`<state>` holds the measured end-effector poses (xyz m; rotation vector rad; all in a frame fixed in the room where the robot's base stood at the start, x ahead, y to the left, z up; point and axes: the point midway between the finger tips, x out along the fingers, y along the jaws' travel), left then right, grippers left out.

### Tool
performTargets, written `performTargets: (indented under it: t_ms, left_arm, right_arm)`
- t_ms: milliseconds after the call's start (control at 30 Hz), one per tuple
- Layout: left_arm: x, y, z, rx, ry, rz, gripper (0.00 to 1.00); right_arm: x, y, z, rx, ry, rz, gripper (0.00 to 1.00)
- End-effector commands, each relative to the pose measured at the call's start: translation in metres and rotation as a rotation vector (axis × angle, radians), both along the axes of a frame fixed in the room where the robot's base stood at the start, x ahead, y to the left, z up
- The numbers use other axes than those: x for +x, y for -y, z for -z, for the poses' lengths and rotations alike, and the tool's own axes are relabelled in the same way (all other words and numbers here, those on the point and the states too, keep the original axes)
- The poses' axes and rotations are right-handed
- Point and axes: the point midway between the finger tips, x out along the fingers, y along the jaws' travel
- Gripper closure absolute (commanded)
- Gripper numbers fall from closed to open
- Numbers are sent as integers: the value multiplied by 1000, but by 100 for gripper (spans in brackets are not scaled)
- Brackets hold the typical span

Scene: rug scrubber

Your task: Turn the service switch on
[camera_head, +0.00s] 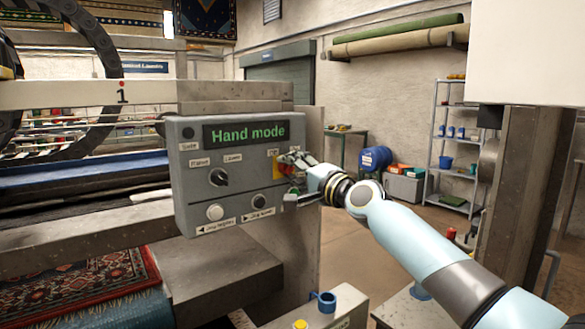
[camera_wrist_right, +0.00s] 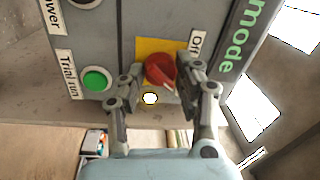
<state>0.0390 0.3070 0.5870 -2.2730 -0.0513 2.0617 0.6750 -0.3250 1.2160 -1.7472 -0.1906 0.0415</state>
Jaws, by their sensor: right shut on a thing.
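The grey control panel (camera_head: 185,200) has a lit display (camera_head: 245,133) reading "Hand mode" in green. At the panel's right edge is a red rotary switch (camera_wrist_right: 160,69) on a yellow plate (camera_head: 277,170), with a label reading "Off" beside it in the right wrist view. My right gripper (camera_head: 289,176) is at this switch. In the right wrist view its two fingers (camera_wrist_right: 162,80) are closed on either side of the red knob. In the head view the gripper mostly hides the knob. My left gripper is not in view.
The panel also has a black selector knob (camera_head: 218,177), a white button (camera_head: 214,212) and a dark button (camera_head: 259,201). A green button (camera_wrist_right: 96,79) labelled "Trial run" is near the fingers. A patterned rug (camera_head: 100,290) lies below left. Open floor extends behind my right arm.

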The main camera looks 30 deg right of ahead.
Motion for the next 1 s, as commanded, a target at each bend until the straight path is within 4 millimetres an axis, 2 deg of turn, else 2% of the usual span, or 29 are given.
performTargets:
  t_ms: [333, 367, 533, 833, 1000]
  left_arm:
    - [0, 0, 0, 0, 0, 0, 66]
    - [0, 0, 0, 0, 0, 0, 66]
    - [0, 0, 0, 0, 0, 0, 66]
    - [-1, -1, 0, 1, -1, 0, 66]
    - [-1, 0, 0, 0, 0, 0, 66]
  right_arm:
    - [0, 0, 1, 5, -2, 1, 99]
    - [0, 0, 1, 5, -2, 1, 66]
    - [0, 0, 0, 4, -1, 1, 44]
    - [-2, 1, 1, 2, 0, 0, 44]
    - [-23, 4, 4, -2, -2, 1, 44]
